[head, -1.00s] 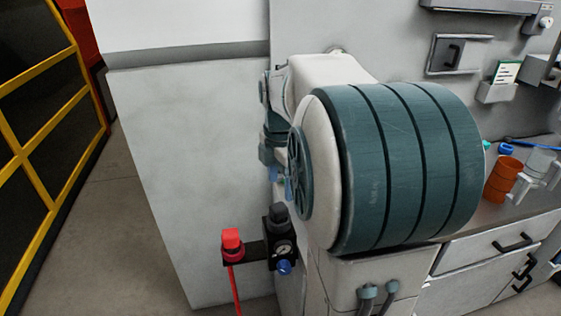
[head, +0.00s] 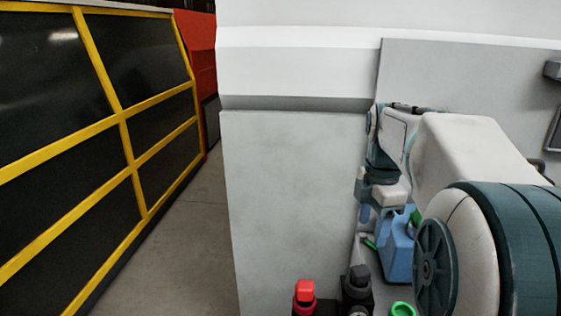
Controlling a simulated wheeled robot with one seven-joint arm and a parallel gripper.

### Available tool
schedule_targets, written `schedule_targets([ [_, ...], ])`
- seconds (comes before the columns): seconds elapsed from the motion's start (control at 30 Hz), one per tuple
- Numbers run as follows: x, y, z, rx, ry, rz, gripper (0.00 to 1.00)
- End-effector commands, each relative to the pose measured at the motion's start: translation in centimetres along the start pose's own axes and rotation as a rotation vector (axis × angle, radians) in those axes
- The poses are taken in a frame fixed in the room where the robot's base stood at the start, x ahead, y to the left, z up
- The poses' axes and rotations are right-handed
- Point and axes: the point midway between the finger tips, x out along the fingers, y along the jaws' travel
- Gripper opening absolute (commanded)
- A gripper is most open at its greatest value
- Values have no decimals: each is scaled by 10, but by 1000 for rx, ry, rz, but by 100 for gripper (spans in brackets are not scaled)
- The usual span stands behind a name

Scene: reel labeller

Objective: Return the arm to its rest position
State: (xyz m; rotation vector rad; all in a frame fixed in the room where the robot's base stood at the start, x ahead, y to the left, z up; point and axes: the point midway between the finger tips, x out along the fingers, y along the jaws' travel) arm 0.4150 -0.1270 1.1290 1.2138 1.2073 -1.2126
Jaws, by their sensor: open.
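My arm fills the lower right of the head view, with a large ridged teal and white joint close to the camera. A white link runs back from it to the wrist. My gripper (head: 385,216) hangs below the wrist, pointing down, small and partly mixed with what is behind it. It is open, and I see nothing held in it.
A blue jug-like container (head: 400,256) stands behind and below the gripper. A red-capped fitting (head: 305,295) and a green ring (head: 402,309) are at the bottom. A pale cabinet wall (head: 292,200) stands left of the arm. A yellow-framed dark barrier (head: 124,125) borders clear floor (head: 190,240).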

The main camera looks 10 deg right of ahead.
Motion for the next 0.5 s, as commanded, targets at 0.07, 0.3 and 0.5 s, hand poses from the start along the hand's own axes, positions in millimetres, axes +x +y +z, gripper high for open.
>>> schedule_targets([
  [0.07, 2, -3, -5, 36, -2, 7, 57],
  [0.3, 20, -24, -39, 360, -1, 59, 57],
  [0.5, 41, -49, -68, 698, 23, 112, 57],
])
